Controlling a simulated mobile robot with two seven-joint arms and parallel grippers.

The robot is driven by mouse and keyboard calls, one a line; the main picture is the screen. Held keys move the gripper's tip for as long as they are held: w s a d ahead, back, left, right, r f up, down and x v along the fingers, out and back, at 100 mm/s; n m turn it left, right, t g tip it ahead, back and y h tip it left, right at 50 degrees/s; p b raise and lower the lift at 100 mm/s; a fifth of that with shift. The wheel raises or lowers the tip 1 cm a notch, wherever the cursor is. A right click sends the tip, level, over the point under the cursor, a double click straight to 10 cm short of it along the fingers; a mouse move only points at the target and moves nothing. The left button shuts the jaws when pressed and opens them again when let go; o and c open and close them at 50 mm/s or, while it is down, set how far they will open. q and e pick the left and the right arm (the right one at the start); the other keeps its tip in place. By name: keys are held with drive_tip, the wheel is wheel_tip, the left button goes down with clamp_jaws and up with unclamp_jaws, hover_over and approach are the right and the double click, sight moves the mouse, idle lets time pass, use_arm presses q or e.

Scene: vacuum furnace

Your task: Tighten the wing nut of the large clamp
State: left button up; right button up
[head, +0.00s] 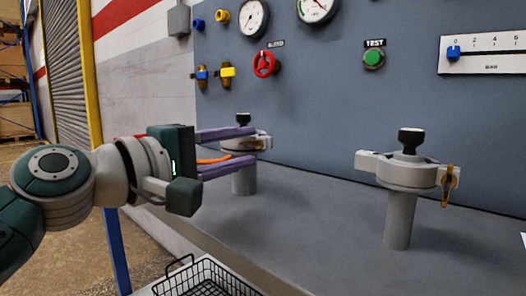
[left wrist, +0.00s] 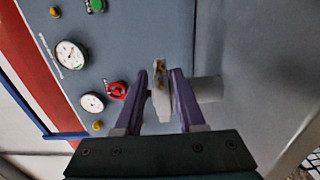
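Two grey clamps with black knobs stand on posts on the grey bench. One clamp (head: 407,174) is at the right, with a brass wing nut (head: 450,185) hanging at its right side. The other clamp (head: 263,143) is at the left, partly hidden by my left gripper (head: 254,147); I cannot tell which is the large one. In the left wrist view my left gripper (left wrist: 167,72) has its purple fingers apart, with the left clamp (left wrist: 162,104) and its brass wing nut (left wrist: 159,74) seen between or just beyond the tips. Contact is not clear. My right gripper is not in view.
A blue-grey panel with gauges (head: 253,17), a red valve wheel (head: 265,64), a green TEST button (head: 373,58) and a slider scale (head: 485,50) rises behind the bench. A black wire basket (head: 205,278) stands below at the front. The bench between the clamps is clear.

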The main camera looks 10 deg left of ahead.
use_arm(q)
drive_tip(key=shift+w+d, duration=0.1)
clamp_jaws()
idle(0.3)
